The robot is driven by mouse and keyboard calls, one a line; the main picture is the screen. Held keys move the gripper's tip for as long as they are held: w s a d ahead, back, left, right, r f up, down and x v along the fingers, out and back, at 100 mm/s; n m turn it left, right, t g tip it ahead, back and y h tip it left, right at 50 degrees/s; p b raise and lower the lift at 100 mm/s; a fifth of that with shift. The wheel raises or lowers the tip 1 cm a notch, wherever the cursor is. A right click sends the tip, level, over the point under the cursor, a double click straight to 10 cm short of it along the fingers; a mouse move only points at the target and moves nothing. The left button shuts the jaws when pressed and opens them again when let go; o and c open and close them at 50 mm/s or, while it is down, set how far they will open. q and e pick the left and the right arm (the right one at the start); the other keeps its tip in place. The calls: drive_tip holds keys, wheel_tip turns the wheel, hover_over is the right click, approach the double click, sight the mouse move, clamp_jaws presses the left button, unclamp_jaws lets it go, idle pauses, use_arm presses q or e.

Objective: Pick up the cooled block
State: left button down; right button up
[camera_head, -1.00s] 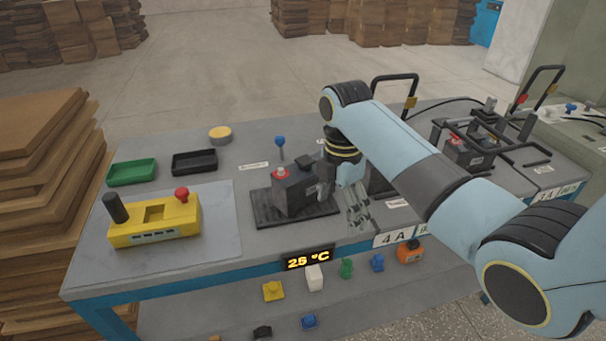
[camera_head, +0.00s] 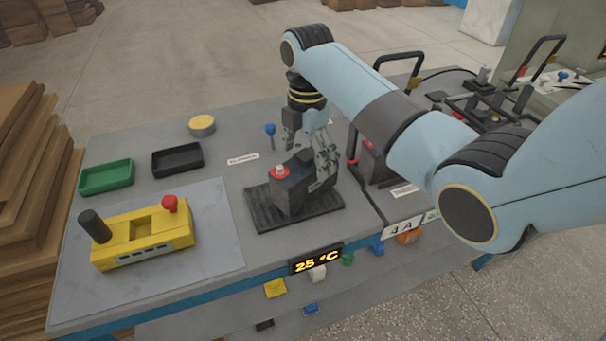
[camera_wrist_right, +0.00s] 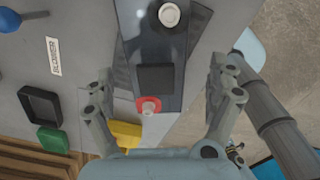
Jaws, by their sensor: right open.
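The block (camera_head: 293,193) is dark grey with a red-and-white button on top. It sits on a black ribbed plate (camera_head: 256,213) on the grey table. An orange display (camera_head: 316,260) at the table's front edge reads 25 °C. My right gripper (camera_head: 308,150) is open above the block's far end, pointing down. In the right wrist view the block (camera_wrist_right: 152,50) lies between the two spread fingers of the gripper (camera_wrist_right: 162,80), with room on both sides. I cannot tell whether a finger touches it. My left gripper is not in view.
A yellow box (camera_head: 142,240) with a black handle and red knob stands at left. Behind it are a green tray (camera_head: 106,177) and a black tray (camera_head: 177,160). A blue-topped lever (camera_head: 270,130) stands behind the block. A black-handled station (camera_head: 372,165) is close at right.

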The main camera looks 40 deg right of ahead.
drive_tip(key=shift+w+f, duration=0.1)
drive_tip(key=shift+f, duration=0.8)
wheel_tip(320, 180, down, 5)
drive_tip(key=shift+r, duration=0.15)
drive_tip(key=shift+w+f, duration=0.1)
drive_tip(key=shift+f, duration=0.15)
drive_tip(key=shift+c, duration=0.6)
drive_tip(key=c, duration=1.6)
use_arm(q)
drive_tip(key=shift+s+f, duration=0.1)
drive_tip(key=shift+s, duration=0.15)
use_arm(e)
drive_tip(key=shift+w+r, duration=0.15)
